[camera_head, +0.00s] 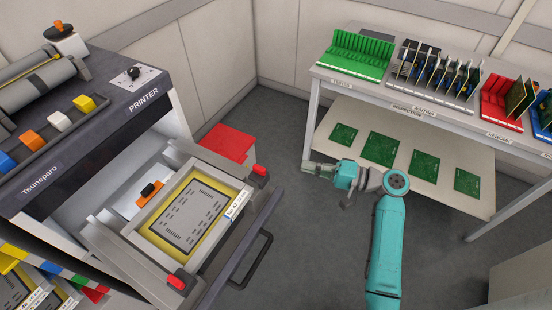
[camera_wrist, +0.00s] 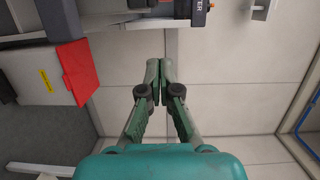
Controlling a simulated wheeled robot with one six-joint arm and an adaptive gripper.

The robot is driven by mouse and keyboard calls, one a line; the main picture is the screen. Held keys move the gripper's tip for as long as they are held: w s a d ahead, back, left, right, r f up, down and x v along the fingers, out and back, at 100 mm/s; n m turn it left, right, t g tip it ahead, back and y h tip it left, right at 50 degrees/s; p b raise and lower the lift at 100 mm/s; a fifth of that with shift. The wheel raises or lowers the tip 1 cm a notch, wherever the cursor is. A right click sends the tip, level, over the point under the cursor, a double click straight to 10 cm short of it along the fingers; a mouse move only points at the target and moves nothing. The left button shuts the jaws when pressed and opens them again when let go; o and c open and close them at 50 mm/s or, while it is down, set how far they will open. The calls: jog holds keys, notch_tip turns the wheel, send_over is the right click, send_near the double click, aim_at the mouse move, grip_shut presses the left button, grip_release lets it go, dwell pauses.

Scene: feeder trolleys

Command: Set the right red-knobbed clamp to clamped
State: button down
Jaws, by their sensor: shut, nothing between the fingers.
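The right red-knobbed clamp (camera_head: 260,170) is at the far right corner of the pulled-out printer drawer, beside the stencil frame (camera_head: 236,207). Its red knob is at the handle end of a grey rail; I cannot tell its exact setting. A second red-knobbed clamp (camera_head: 177,282) is at the near corner of the drawer. My gripper (camera_head: 308,168) is to the right of the right clamp, apart from it, over the floor in front of the bench. In the wrist view my gripper (camera_wrist: 160,72) has its fingers together and empty, and no clamp knob is recognisable there.
A red bin (camera_head: 228,142) stands behind the drawer; a red panel also shows in the wrist view (camera_wrist: 78,70). The drawer's dark handle (camera_head: 252,255) juts toward the open floor. A bench (camera_head: 330,76) with racks and green boards stands behind my arm.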

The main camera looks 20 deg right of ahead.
aim_at(265, 178)
jog(key=shift+w+d+r+y, duration=0.15)
jog(key=shift+d+r+y, duration=0.15)
jog(key=shift+d+r, duration=0.35)
jog(key=shift+a, duration=0.1)
jog(key=w+a, duration=0.4)
jog(key=a, duration=0.6)
jog(key=shift+a, duration=0.4)
jog(key=shift+s+a, duration=0.5)
jog(key=shift+a, duration=0.25)
jog(key=shift+s+a, duration=0.5)
jog(key=shift+a, duration=0.2)
